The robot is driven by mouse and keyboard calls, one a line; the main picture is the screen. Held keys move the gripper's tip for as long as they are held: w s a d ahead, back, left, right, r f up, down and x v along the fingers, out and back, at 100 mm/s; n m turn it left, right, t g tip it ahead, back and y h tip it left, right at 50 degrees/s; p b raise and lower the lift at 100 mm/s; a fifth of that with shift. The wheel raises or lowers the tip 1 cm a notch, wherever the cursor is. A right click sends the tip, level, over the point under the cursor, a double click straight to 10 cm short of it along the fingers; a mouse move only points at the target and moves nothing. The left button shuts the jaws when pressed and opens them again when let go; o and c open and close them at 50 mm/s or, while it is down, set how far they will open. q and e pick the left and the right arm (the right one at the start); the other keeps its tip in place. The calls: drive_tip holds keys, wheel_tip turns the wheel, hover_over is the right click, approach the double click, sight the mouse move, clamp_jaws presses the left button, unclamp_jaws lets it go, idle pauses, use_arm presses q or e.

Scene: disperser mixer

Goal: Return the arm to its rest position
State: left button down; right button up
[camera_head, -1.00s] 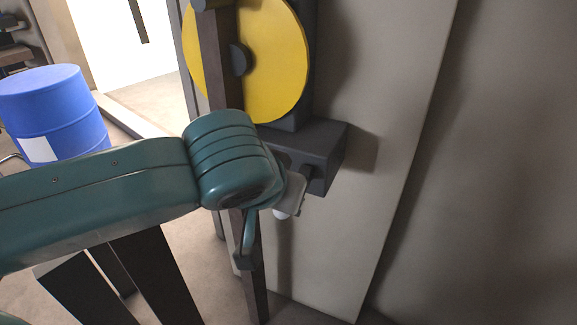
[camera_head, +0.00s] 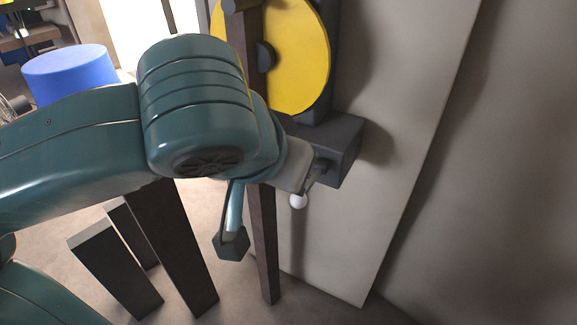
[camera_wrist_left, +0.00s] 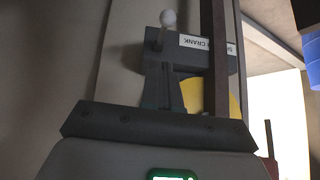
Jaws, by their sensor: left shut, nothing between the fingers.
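My left arm comes in from the left in the head view, and its wrist partly covers the place in front of the crank box. My left gripper (camera_wrist_left: 163,88) shows in the wrist view with its fingers together and empty, pointing at the dark grey crank box (camera_head: 338,143). A crank handle with a white ball knob (camera_head: 298,201) sticks out from the box; the knob appears beyond the fingertips in the wrist view (camera_wrist_left: 168,18). Whether the fingers touch the handle cannot be told. My right gripper is not in view.
A yellow disc (camera_head: 302,60) stands above the box on a pale panel (camera_head: 400,130). A dark upright post (camera_head: 262,240) stands close beside my wrist. A blue drum (camera_head: 70,72) is at the far left. Floor shows below the wrist.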

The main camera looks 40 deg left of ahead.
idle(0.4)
use_arm(q)
drive_tip(key=w+d+f+m+g+h+p, duration=0.2)
drive_tip(key=w+d+f+g+p, duration=0.3)
drive_tip(key=f, duration=0.6)
drive_tip(key=w+d+f+m+g+h+p, duration=0.1)
drive_tip(key=w+d+f+m+h+p, duration=0.15)
drive_tip(key=d+f, duration=0.7)
drive_tip(key=s+f+n+p, duration=0.1)
drive_tip(key=s+f, duration=0.2)
drive_tip(key=f, duration=0.4)
drive_tip(key=s+a+f+n+h+p, duration=0.1)
drive_tip(key=s+f+p, duration=0.1)
drive_tip(key=s+f, duration=0.2)
drive_tip(key=s+a+f+n+g+h+p, duration=0.1)
drive_tip(key=s+f, duration=0.2)
drive_tip(key=f, duration=0.7)
drive_tip(key=shift+s+f, duration=0.3)
drive_tip(key=shift+s, duration=0.1)
drive_tip(key=shift+a+n, duration=0.1)
drive_tip(key=shift+n, duration=0.15)
